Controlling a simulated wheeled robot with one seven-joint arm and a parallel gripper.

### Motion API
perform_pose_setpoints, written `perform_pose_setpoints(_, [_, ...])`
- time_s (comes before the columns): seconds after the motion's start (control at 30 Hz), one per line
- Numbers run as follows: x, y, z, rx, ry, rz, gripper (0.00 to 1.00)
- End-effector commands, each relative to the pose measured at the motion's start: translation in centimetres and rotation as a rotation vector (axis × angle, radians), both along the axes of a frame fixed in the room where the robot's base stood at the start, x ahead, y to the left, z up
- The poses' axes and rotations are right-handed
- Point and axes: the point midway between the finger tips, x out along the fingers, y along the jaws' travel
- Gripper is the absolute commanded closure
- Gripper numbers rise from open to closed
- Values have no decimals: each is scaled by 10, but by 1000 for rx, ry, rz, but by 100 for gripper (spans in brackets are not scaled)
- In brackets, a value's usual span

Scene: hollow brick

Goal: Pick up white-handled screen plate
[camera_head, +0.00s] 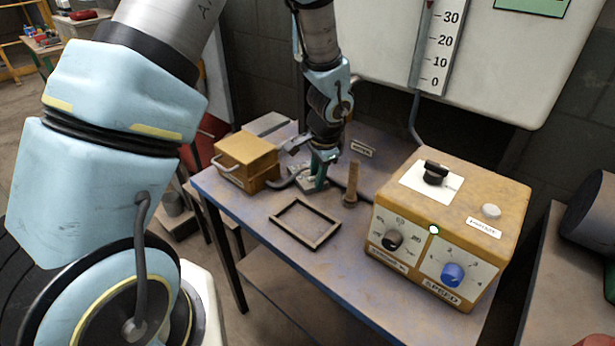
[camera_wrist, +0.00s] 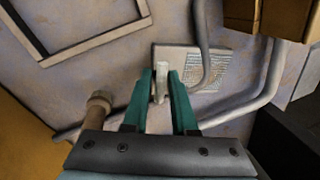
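The screen plate (camera_wrist: 208,72) is a small grey perforated rectangle lying flat on the table, with a white upright handle (camera_wrist: 161,68) at its left part in the wrist view. My gripper (camera_wrist: 160,74) points down at it, its two teal fingers apart on either side of the white handle. Contact between fingers and handle cannot be made out. In the head view, my gripper (camera_head: 320,182) is low over the plate (camera_head: 311,185) at the table's back, and the fingers partly hide the plate and handle.
On the table (camera_head: 343,281) are an empty dark frame (camera_head: 277,228), a brown upright peg (camera_head: 351,187), a yellow control box (camera_head: 450,215) at right and a yellow box with a handle (camera_head: 247,155) at left. A grey bent tube (camera_wrist: 240,112) runs beside the plate. The front is clear.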

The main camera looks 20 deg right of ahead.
Motion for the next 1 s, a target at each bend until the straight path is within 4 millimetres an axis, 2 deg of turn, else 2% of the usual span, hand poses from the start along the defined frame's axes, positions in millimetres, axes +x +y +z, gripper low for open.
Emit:
perform_pose_setpoints(0.03, [-1, 0, -1, 1, 1, 0, 91])
perform_pose_setpoints(0.1, [0, 0, -1, 1, 1, 0, 99])
perform_pose_setpoints(0.13, [-1, 0, -1, 1, 1, 0, 100])
perform_pose_setpoints(0.77, [0, 1, -1, 3, 1, 2, 100])
perform_pose_setpoints(1.0, [1, 0, 13, -1, 0, 3, 100])
